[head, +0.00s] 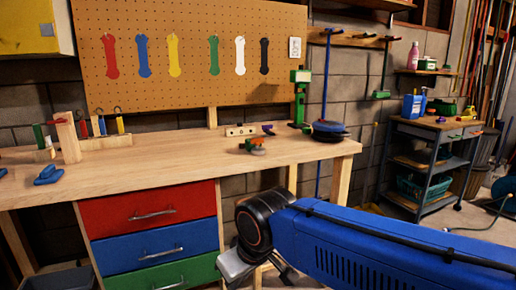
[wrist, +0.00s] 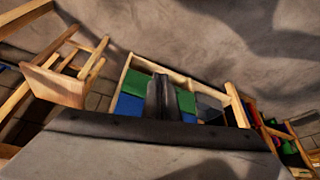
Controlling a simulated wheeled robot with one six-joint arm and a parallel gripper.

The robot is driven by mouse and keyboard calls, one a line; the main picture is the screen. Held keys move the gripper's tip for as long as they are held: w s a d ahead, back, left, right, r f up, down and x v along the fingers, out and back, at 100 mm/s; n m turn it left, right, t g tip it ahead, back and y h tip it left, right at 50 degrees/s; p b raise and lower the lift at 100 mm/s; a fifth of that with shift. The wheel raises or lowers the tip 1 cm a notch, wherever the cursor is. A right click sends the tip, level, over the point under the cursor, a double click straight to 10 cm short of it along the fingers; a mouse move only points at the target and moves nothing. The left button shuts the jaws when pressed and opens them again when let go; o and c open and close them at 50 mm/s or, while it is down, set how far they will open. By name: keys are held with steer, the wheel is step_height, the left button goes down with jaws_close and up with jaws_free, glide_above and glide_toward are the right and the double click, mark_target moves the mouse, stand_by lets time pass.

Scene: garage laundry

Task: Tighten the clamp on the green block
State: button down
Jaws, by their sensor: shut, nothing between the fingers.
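No clamp can be told for certain. A small orange and green item (head: 256,147) sits on the middle of the workbench (head: 190,150); its detail is too small to tell. A green piece (head: 39,137) stands beside an upright wooden post (head: 67,137) at the bench's left. My gripper (wrist: 160,82) is shut and empty, with its dark fingers together in the wrist view. In the head view only part of the grey gripper (head: 233,266) shows, low in front of the bench and to the right of its drawers. The fingertips are hidden there.
Red (head: 147,211), blue and green drawers are closed under the bench. A blue item (head: 48,175) lies at the bench's left. A green stand (head: 299,97) and a blue round item (head: 326,130) are at its right end. A cart (head: 437,132) stands further right.

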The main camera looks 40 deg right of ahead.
steer(key=c, duration=2.5)
jaws_free()
steer(key=o, duration=0.6)
steer(key=shift+w+r, duration=0.1)
steer(key=shift+r, duration=0.05)
steer(key=shift+c, duration=0.2)
steer(key=o, duration=1)
steer(key=shift+m, duration=0.3)
steer(key=w+r, duration=0.1)
steer(key=r, duration=0.1)
steer(key=w+d+r, duration=0.1)
steer(key=w+r, duration=0.1)
steer(key=w+d+r, duration=0.1)
steer(key=r, duration=0.1)
steer(key=shift+w+r, duration=0.2)
steer(key=shift+w, duration=0.1)
steer(key=shift+c, duration=0.2)
step_height(320, 180, up, 31)
steer(key=m+h, duration=0.1)
steer(key=m, duration=0.2)
glide_above(258, 143)
steer(key=s+a, duration=0.2)
steer(key=s, duration=0.4)
steer(key=x, duration=1.7)
steer(key=shift+s+d+f, duration=0.3)
steer(key=shift+d, duration=0.1)
steer(key=shift+g, duration=0.3)
steer(key=c, duration=1)
